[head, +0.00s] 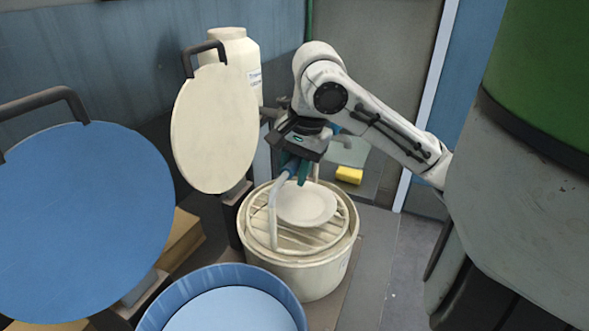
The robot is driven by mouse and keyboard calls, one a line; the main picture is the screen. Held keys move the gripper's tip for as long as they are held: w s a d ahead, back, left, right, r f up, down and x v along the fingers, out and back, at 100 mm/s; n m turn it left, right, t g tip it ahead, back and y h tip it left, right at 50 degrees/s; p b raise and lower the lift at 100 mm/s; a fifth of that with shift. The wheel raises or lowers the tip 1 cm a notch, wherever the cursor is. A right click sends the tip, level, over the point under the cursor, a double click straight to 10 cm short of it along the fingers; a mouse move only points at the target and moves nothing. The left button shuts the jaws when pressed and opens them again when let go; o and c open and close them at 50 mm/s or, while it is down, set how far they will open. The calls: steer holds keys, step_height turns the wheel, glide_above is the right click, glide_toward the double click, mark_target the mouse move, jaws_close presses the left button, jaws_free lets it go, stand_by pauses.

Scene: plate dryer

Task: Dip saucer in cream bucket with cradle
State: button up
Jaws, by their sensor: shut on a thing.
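The cream bucket (318,276) stands on the floor at the centre, open at the top. The cradle (268,225), a round slatted rack with a tall bent handle, sits in the bucket's mouth. The pale saucer (306,207) lies on the cradle's slats. My gripper (294,172) is above the bucket, pointing down, and is shut on the cradle's handle near its top. The fingertips partly cover the handle there. I cannot tell how deep the cradle sits or whether any liquid is below the slats.
A cream lid (214,128) stands upright behind the bucket on the left. A blue bucket (262,285) is in front, with a blue lid (80,215) at left. A cream jar (236,52) and a yellow sponge (349,175) are behind. Floor (385,260) to the right is clear.

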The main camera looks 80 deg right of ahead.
mark_target(295, 156)
steer(key=shift+r+p, duration=1.75)
steer(key=shift+r, duration=0.15)
stand_by(0.6)
